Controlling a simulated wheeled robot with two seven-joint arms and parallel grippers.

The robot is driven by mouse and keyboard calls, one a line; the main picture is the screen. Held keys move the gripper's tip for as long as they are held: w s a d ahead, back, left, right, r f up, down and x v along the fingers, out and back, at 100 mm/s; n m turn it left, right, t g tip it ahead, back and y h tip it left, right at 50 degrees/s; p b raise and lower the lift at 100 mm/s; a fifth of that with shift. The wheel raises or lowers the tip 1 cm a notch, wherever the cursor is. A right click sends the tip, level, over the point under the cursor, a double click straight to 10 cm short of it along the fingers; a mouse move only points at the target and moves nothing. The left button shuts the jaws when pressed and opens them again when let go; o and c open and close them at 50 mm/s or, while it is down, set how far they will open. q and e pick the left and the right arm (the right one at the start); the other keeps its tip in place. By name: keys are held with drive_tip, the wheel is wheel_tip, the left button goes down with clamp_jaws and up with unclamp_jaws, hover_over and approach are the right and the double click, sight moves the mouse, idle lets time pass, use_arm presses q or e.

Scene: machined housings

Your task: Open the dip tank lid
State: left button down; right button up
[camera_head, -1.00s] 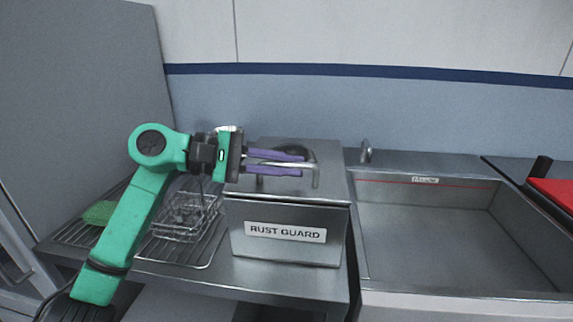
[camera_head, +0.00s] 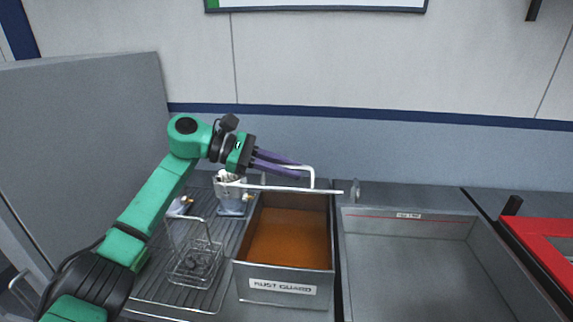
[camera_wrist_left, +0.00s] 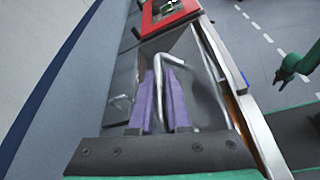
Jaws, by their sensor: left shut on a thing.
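The dip tank (camera_head: 246,284) is a steel box labelled "RUST GUARD" in the head view, with brown-orange liquid showing inside. Its grey lid (camera_head: 325,191) is raised off the opening and shows almost edge-on as a thin pale strip above the tank's far part. A bent metal handle (camera_head: 312,178) stands up from the lid. My left gripper (camera_head: 303,171) is shut on the handle, coming from the left. In the left wrist view the purple fingers (camera_wrist_left: 164,98) lie along both sides of the handle bar (camera_wrist_left: 165,58).
A wire basket (camera_head: 196,262) stands on the rack (camera_head: 160,285) left of the tank. A metal container (camera_head: 232,200) stands behind it. An empty sink basin (camera_head: 420,260) lies right of the tank, with a red-framed item (camera_head: 548,240) beyond it.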

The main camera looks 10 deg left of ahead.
use_arm(q)
drive_tip(key=shift+w+r, duration=0.2)
drive_tip(key=shift+r, duration=0.05)
drive_tip(key=c, duration=0.9)
unclamp_jaws()
drive_tip(key=shift+a, duration=0.1)
drive_tip(key=shift+a, duration=0.3)
drive_tip(key=b+v, duration=0.2)
drive_tip(key=v, duration=1.2)
drive_tip(key=shift+d, duration=0.1)
